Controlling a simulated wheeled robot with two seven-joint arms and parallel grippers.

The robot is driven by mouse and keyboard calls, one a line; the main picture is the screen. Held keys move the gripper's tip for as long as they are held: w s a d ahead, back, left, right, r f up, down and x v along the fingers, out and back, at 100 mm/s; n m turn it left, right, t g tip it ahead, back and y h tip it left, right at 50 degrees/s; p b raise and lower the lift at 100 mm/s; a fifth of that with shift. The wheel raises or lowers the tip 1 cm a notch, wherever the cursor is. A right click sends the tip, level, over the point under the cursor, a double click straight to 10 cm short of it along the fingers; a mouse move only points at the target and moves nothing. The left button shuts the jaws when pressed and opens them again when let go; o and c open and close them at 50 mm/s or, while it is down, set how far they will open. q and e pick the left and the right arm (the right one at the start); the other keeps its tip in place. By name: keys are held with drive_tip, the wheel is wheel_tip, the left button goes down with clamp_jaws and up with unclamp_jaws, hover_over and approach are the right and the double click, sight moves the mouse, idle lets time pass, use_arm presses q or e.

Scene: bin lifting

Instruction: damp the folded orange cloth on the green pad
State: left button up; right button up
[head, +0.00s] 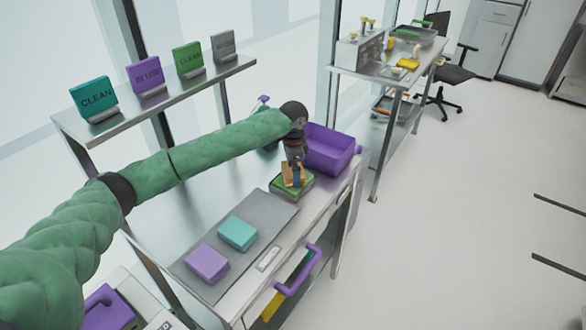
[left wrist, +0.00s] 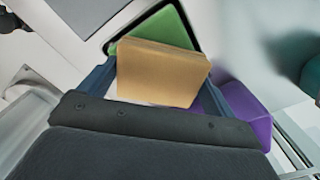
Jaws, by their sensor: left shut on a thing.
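The folded orange cloth (left wrist: 160,72) is between the fingers of my left gripper (left wrist: 155,90), which is shut on it. In the head view the cloth (head: 287,172) shows partly behind the gripper (head: 297,176), right over the green pad (head: 305,187). The green pad also shows behind the cloth in the left wrist view (left wrist: 172,24). I cannot tell whether the cloth touches the pad. My right gripper is not in view.
A purple bin (head: 333,150) stands just behind the pad. A teal folded cloth (head: 238,233) and a lilac one (head: 207,263) lie on a grey mat (head: 262,217) to the left. A raised shelf (head: 160,95) carries several colored signs. A purple handle (head: 300,272) sticks out at the table's front.

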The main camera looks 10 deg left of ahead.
use_arm(q)
drive_tip(key=shift+f, duration=0.5)
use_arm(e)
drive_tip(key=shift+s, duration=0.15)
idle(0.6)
use_arm(q)
drive_tip(key=shift+f+p, duration=0.1)
drive_tip(key=shift+p, duration=0.45)
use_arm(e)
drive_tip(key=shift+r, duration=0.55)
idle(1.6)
use_arm(q)
drive_tip(key=shift+r+p, duration=0.75)
drive_tip(key=shift+r, duration=0.1)
drive_tip(key=shift+r+p, duration=1.55)
drive_tip(key=shift+r, duration=0.05)
drive_tip(key=shift+r+p, duration=0.95)
drive_tip(key=shift+r, duration=0.1)
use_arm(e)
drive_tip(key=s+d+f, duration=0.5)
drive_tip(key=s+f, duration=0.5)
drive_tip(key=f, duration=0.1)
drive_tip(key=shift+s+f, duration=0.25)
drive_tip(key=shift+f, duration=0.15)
